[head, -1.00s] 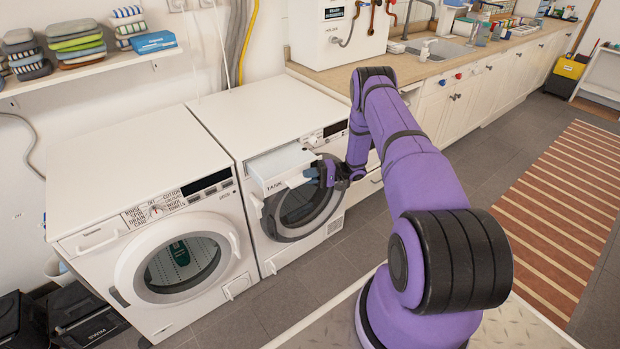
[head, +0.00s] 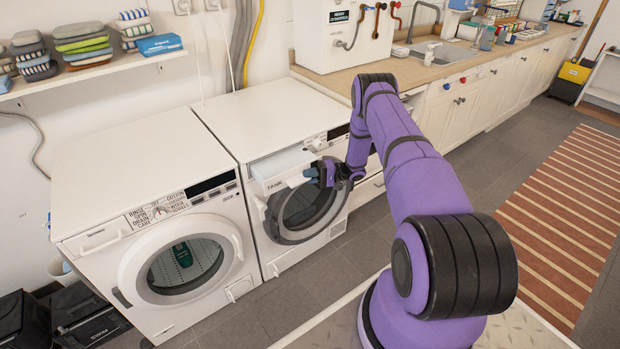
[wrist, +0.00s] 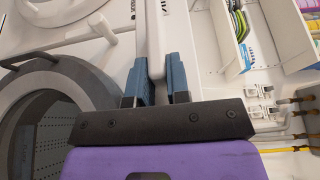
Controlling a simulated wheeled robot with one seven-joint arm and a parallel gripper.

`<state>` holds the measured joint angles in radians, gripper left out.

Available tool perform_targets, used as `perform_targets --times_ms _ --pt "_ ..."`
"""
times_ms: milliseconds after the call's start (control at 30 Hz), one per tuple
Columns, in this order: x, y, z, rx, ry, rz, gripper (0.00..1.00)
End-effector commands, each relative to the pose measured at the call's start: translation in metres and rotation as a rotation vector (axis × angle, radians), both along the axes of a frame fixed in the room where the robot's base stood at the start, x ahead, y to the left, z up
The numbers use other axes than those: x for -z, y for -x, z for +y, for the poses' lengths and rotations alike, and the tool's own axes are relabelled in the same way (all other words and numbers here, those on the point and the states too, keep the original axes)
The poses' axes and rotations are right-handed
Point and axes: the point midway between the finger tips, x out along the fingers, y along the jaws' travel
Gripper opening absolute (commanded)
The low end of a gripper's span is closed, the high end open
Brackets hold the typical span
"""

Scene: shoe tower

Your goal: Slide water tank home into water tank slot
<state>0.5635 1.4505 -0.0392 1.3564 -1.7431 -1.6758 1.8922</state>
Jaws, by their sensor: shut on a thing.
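The water tank (head: 283,166) is a white drawer-like box marked TANK. In the head view it sits in the upper left front of the right-hand machine (head: 276,121), with its front part still sticking out of the slot. The slot opening is mostly hidden by the tank. My gripper (head: 316,176) is at the right end of the tank's front. In the wrist view my gripper's blue fingers (wrist: 156,82) are shut on a white part of the tank (wrist: 156,45), one finger on each side. The exact grip contact is small in the head view.
The machine's round door (head: 307,212) is just below the tank and my gripper. A second white machine (head: 160,215) stands close on the left. The counter with cabinets (head: 450,105) is to the right. Open floor lies in front of the cabinets.

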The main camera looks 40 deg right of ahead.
Motion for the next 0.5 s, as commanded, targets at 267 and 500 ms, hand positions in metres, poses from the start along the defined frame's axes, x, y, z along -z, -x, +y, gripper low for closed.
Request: perform_targets --times_ms 267,500 --pt "-0.0005 -0.0061 0.0005 -0.001 0.000 -0.002 0.00" --pt "-0.0005 -0.0113 0.0006 -0.001 0.000 -0.002 0.00"
